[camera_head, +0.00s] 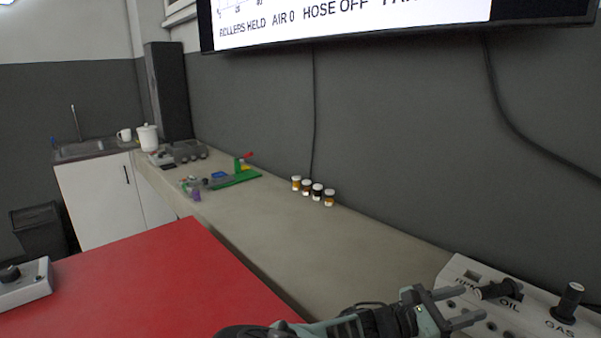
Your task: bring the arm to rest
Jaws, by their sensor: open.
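My gripper (466,307) is in the lower right of the head view, at the end of my arm, which enters from the bottom edge. Its two fingers point right and are apart, with nothing between them. It is in front of a pale control panel (457,272) with black levers, marked OIL and GAS. I cannot tell whether the fingers touch the panel. The lower part of my arm is cut off by the frame edge.
A red surface (150,285) lies at the front left, with a grey knob box (24,284). A long bench (270,215) runs along the wall, holding several small jars (317,192) and a green item (236,179). A screen (350,22) hangs above. The middle bench is clear.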

